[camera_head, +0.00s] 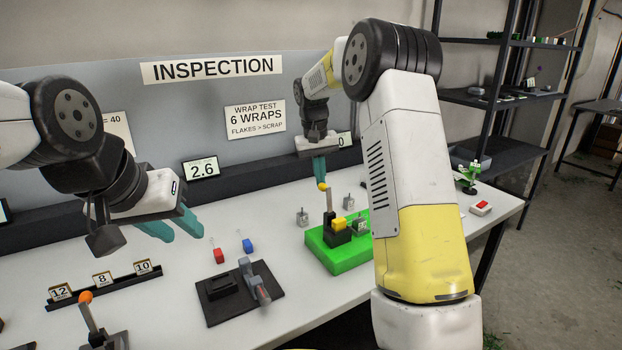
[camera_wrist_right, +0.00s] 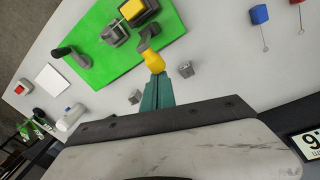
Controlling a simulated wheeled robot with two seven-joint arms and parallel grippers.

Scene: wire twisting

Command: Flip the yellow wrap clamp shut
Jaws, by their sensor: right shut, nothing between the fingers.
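The yellow wrap clamp is on a green base (camera_head: 322,256). Its lever stands roughly upright and ends in a yellow knob (camera_head: 323,186). A yellow block (camera_head: 338,224) on a dark mount sits beside the lever's foot. In the right wrist view the knob (camera_wrist_right: 152,60) is right at the fingertips, and the green base (camera_wrist_right: 95,62) lies beyond. My right gripper (camera_head: 320,178) is shut with its fingertips at the knob, nothing between them; I cannot tell whether they touch it. My left gripper (camera_head: 178,231) is open and empty over the left part of the table.
A black fixture (camera_head: 225,287) with a grey clamp lies front centre. Red (camera_head: 218,256) and blue (camera_head: 248,245) tagged pieces lie behind it. A number rack (camera_head: 104,284) and an orange-knobbed lever (camera_head: 86,298) are at left. Small grey blocks (camera_head: 302,217) stand near the green base.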

